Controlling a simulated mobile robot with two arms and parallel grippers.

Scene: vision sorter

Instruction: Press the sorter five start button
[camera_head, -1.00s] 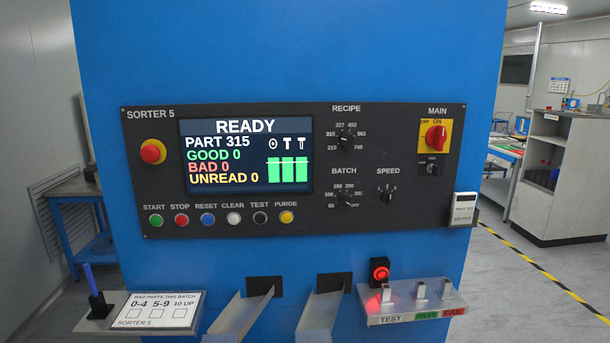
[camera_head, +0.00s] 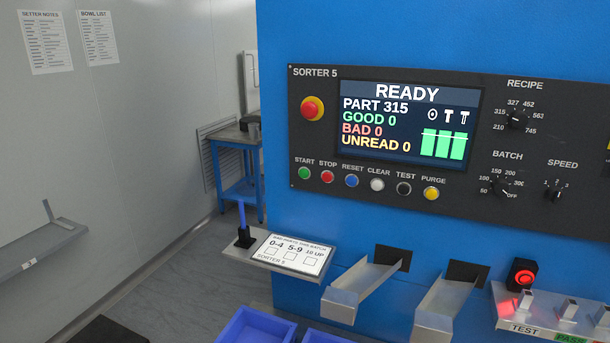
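The Sorter 5 control panel (camera_head: 470,150) is a black plate on the blue cabinet (camera_head: 300,215), in the right half of the view. The green start button (camera_head: 304,173) is at the left end of a row of buttons below the screen. Right beside it is the red stop button (camera_head: 327,177). The screen (camera_head: 408,122) reads READY, PART 315, with good, bad and unread all at 0. Neither of my grippers shows in the view.
A red emergency button (camera_head: 312,108) on yellow sits above the start button. Below the panel are a shelf with a batch card (camera_head: 291,254) and blue pen (camera_head: 242,218), two metal chutes (camera_head: 362,284) and blue bins (camera_head: 255,326). A wall shelf (camera_head: 40,240) is at left.

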